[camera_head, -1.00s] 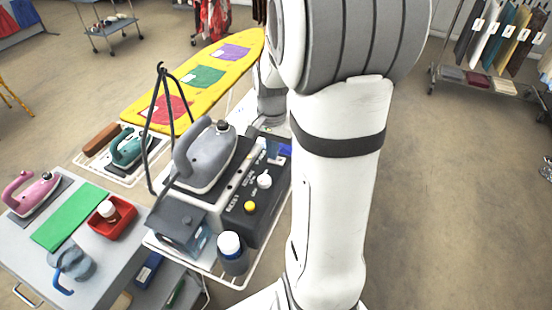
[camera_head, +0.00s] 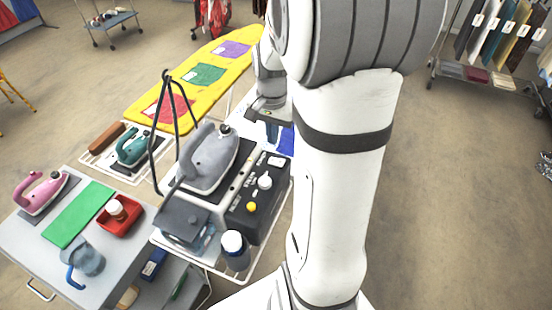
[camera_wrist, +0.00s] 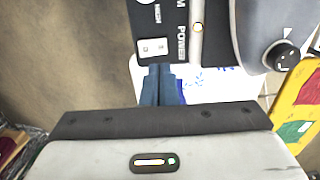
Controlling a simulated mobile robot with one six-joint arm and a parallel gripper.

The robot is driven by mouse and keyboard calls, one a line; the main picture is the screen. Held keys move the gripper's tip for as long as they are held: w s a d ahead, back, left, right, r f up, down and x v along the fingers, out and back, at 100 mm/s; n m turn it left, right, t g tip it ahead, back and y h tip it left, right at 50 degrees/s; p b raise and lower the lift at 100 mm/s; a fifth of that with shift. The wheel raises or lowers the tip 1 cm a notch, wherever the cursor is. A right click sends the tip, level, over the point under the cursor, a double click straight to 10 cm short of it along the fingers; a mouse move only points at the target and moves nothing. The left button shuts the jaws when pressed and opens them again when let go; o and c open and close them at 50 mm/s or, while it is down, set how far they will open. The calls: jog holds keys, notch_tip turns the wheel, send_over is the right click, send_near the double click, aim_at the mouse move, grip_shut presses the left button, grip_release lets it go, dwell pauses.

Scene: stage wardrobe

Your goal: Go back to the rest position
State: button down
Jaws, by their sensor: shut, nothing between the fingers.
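My gripper (camera_head: 272,133) is shut and empty. In the head view it hangs just beyond the far end of a black control box (camera_head: 246,220), partly hidden by my arm. In the wrist view its blue-grey fingers (camera_wrist: 160,88) are together beside the box's end (camera_wrist: 150,20), near a white power switch (camera_wrist: 153,47). I cannot tell its exact height. The box has a yellow button (camera_head: 251,207) and a white knob (camera_head: 264,181). A large grey iron (camera_head: 210,160) stands beside it.
A yellow ironing board (camera_head: 150,118) with coloured cloths stands beyond. A grey trolley (camera_head: 35,240) at left holds a pink iron (camera_head: 40,192), a green mat (camera_head: 75,215) and a red tray (camera_head: 128,226). A bottle (camera_head: 236,252) stands near the box.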

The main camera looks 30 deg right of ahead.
dwell(0.3)
jog(key=s+a+r+n+t+b, duration=0.3)
jog(key=s+a+r+n+b, duration=0.1)
jog(key=s+a+n, duration=0.6)
jog(key=s+a, duration=0.2)
jog(key=shift+s+a+n, duration=0.3)
jog(key=shift+s, duration=0.05)
